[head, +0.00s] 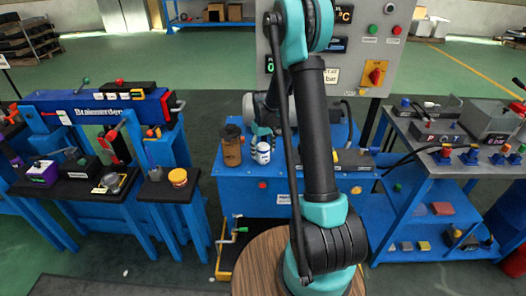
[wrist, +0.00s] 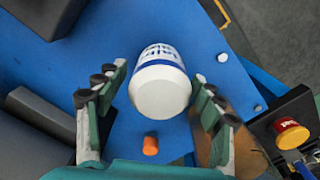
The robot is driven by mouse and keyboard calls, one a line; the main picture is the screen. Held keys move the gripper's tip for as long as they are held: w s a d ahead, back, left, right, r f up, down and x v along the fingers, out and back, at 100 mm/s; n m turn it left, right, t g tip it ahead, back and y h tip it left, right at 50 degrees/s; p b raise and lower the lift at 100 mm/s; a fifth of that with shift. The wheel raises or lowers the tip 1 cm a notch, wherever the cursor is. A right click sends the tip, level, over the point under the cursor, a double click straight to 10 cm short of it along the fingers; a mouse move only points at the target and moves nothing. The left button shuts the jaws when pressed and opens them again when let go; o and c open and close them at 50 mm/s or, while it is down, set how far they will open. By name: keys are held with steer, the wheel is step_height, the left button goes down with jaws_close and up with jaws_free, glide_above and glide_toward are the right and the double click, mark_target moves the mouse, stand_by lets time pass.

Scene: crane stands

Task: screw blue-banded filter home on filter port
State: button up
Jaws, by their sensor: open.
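The blue-banded filter (wrist: 160,85) is a white canister with a blue band and blue lettering. In the wrist view its plain white end faces the camera. My gripper (wrist: 157,88) is open, with one finger on each side of the filter and visible gaps between. In the head view the filter (head: 263,154) stands on the blue middle bench, just below my gripper (head: 262,136), which is partly hidden by my arm. I cannot pick out the filter port in either view.
A brown canister (head: 232,147) stands close left of the filter; it also shows behind the right finger in the wrist view (wrist: 219,150). An orange piece (wrist: 150,146) lies near the filter. Side benches (head: 90,183) hold fixtures at left and right (head: 465,165).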

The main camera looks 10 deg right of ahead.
steer(key=n, duration=0.5)
steer(key=shift+n, duration=0.3)
steer(key=c, duration=1.3)
steer(key=m, duration=0.5)
steer(key=shift+m, duration=1.1)
steer(key=o, duration=1.5)
steer(key=shift+m, duration=0.3)
steer(key=shift+c, duration=0.2)
